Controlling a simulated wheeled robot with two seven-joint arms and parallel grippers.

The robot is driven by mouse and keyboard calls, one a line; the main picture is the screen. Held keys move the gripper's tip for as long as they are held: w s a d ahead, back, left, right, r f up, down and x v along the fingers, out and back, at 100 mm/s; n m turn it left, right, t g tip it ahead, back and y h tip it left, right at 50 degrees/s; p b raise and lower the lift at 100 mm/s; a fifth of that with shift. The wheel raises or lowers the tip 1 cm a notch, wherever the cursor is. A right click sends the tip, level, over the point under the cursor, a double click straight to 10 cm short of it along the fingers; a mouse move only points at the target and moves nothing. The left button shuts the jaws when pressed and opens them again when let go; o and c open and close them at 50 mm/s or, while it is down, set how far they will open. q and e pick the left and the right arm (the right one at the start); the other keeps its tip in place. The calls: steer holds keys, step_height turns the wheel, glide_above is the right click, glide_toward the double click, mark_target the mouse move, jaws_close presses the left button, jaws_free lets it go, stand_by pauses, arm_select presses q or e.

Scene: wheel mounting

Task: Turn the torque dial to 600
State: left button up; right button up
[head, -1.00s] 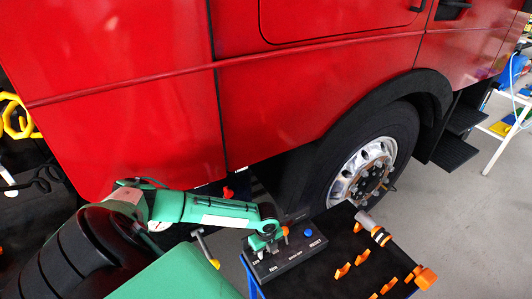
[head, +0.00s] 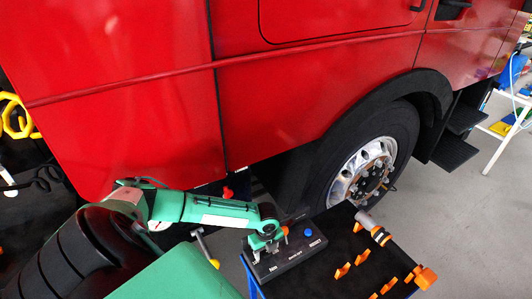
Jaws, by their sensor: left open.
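The dark control box (head: 288,262) with white lettering sits on the left end of the black-topped cart. A blue button (head: 308,233) shows on its top, beside a label that reads RESET. My left gripper (head: 268,246) is open and low over the left part of the box. The torque dial is hidden by the gripper or too small to make out, so its setting cannot be read. I cannot tell whether the fingers touch it. My right gripper is not in view.
The black cart top (head: 335,285) holds several orange holders (head: 342,271) and a grey and orange tool (head: 372,228). A red truck (head: 130,110) with its front wheel (head: 365,170) stands close behind. Grey floor is free at the right.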

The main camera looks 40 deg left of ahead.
mark_target(266, 252)
arm_select(q)
steer(key=shift+r, duration=0.15)
steer(key=shift+r+p, duration=0.5)
steer(key=shift+p, duration=0.1)
step_height(266, 252, up, 12)
steer(key=p, duration=1)
steer(key=shift+r, duration=0.25)
